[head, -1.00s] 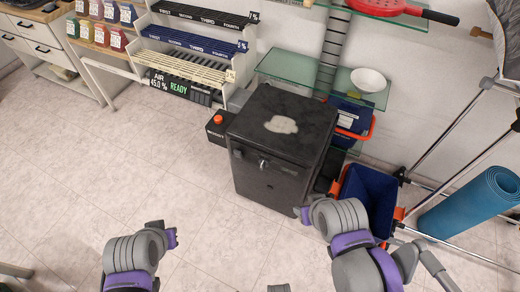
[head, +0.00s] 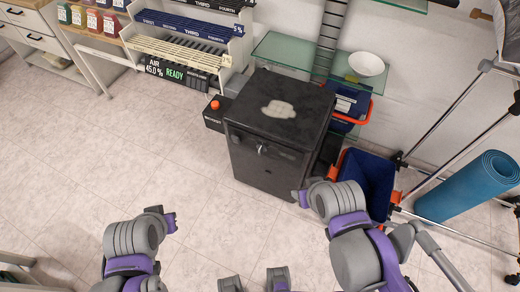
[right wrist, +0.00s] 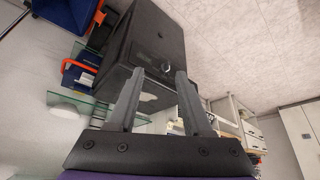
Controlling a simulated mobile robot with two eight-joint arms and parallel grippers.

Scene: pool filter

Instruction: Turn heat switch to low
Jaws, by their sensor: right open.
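A black box-shaped unit (head: 275,130) stands on the floor, with a small metallic knob or latch (head: 262,150) on its front. This knob also shows in the right wrist view (right wrist: 158,39), but its marks are too small to read. I cannot tell which part is the heat switch. My right gripper (head: 301,198) is low, beside the unit's front right corner. In the right wrist view my right gripper (right wrist: 157,73) is open and empty, its fingers pointing toward the unit. My left gripper (head: 172,222) is over bare floor at the left, its jaws not clear.
A small black box with a red button (head: 214,104) sits left of the unit. A blue bin (head: 366,180) stands close to my right arm. A white bowl (head: 366,64) is on a glass shelf behind. A rolled blue mat (head: 470,187) is at right. The left floor is clear.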

